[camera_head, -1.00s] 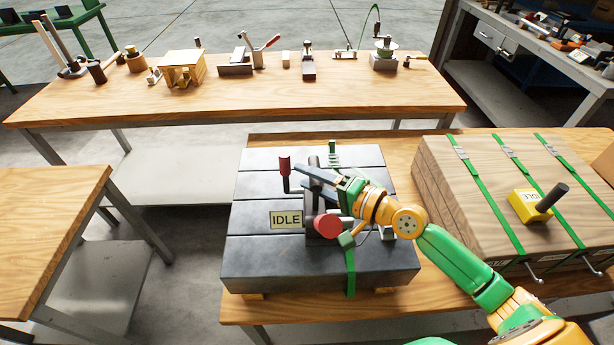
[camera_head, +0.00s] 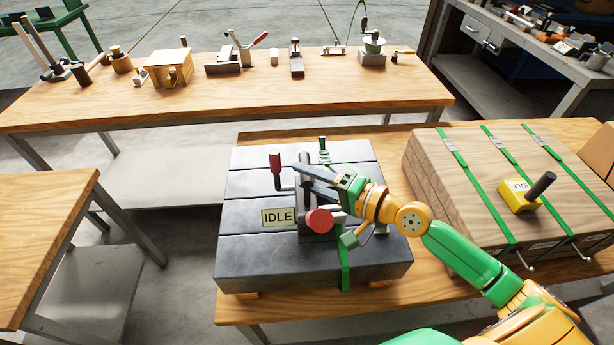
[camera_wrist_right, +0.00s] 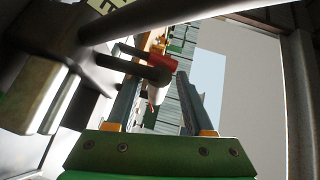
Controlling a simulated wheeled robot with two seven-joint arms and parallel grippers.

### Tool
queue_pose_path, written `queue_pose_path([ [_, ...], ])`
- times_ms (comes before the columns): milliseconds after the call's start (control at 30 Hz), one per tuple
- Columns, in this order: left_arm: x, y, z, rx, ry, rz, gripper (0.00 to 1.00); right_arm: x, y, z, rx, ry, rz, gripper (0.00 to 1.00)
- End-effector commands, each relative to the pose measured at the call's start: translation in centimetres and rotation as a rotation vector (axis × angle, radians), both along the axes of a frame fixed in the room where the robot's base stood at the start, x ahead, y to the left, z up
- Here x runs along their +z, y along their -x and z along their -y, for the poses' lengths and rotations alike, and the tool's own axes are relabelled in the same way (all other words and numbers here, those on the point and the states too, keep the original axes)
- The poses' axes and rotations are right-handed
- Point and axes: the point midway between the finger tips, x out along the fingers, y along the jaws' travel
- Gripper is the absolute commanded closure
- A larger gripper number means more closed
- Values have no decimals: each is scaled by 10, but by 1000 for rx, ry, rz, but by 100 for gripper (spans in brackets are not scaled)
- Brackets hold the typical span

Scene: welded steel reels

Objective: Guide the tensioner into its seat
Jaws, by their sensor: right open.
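The tool that looks like the tensioner (camera_head: 306,222) stands on a dark slatted block (camera_head: 250,255). It has an upright dark grey body, a red round knob (camera_head: 319,220), a red-handled lever (camera_head: 275,163) and a yellow IDLE sign (camera_head: 278,216). My right gripper (camera_head: 300,178) is at the top of the tool's body, with its fingers apart and pointing left. The right wrist view shows the open fingers (camera_wrist_right: 158,80), with a dark rod end and a red part showing between them. I cannot tell whether they touch. The seat cannot be made out. My left gripper is out of view.
A green strap (camera_head: 345,268) hangs over the block's front, close to my right wrist. A strapped wooden stack (camera_head: 430,180) with a yellow IDLE tool (camera_head: 518,197) stands to the right. A long bench (camera_head: 200,105) with several tools is behind; a bare table (camera_head: 40,230) is left.

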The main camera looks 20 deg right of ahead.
Motion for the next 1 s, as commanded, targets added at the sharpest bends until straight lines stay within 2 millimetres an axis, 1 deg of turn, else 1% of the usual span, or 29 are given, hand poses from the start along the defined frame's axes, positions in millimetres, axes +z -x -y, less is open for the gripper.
queue_pose_path([
  [167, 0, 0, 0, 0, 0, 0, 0, 0, 0, 0, 0, 0, 0, 48],
  [200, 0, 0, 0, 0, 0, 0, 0, 0, 0, 0, 0, 0, 0, 37],
  [300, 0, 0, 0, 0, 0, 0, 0, 0, 0, 0, 0, 0, 0, 13],
  [500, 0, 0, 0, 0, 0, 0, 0, 0, 0, 0, 0, 0, 0, 13],
  [533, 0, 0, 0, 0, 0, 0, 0, -4, 1, 0, 2, 3, -10, 13],
  [700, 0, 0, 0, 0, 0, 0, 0, -2, 1, 0, 1, 2, -5, 13],
  [733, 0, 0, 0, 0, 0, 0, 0, -2, 1, 0, 1, 2, -5, 10],
  [767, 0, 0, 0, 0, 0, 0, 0, -2, 0, 0, 1, 1, -4, 2],
  [800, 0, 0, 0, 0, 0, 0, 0, -2, 0, 0, 1, 1, -4, 0],
  [1000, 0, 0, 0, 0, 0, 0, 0, -1, 1, 0, 1, 1, -2, 0],
])
